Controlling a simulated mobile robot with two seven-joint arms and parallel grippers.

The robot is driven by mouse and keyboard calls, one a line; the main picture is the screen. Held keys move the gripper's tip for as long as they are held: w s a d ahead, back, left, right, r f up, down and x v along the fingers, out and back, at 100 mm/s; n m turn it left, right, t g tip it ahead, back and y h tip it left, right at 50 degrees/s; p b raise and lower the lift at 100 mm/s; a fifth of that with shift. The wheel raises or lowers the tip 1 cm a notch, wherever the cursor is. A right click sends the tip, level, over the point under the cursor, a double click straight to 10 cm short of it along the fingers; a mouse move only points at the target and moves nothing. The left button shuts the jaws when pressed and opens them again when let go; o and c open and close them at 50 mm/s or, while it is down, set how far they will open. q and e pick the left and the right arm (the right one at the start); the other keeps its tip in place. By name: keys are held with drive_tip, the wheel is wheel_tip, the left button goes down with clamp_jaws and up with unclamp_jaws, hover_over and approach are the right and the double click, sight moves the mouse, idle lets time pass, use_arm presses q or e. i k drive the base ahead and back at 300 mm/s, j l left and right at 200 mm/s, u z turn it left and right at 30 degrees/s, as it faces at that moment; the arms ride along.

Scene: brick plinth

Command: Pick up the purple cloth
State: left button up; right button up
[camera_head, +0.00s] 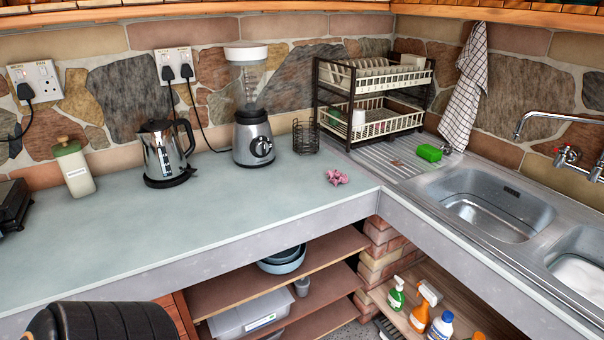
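A small crumpled pinkish-purple cloth (336,177) lies on the pale grey worktop (240,215), near its right end and close to the inner corner by the sink. Nothing covers it, and its upper side shows fully. Neither of my grippers is in view.
A wire basket (305,137) and a blender (253,138) stand behind and left of the cloth. A kettle (166,153) is further left. A dish rack (371,98) stands at the back corner. The sink (492,213) is to the right. The worktop in front is clear.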

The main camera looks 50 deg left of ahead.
sight(337, 176)
drive_tip(key=u, duration=2.6)
drive_tip(key=i+l+u, duration=0.1)
drive_tip(key=l+u, duration=0.35)
drive_tip(key=l, duration=0.25)
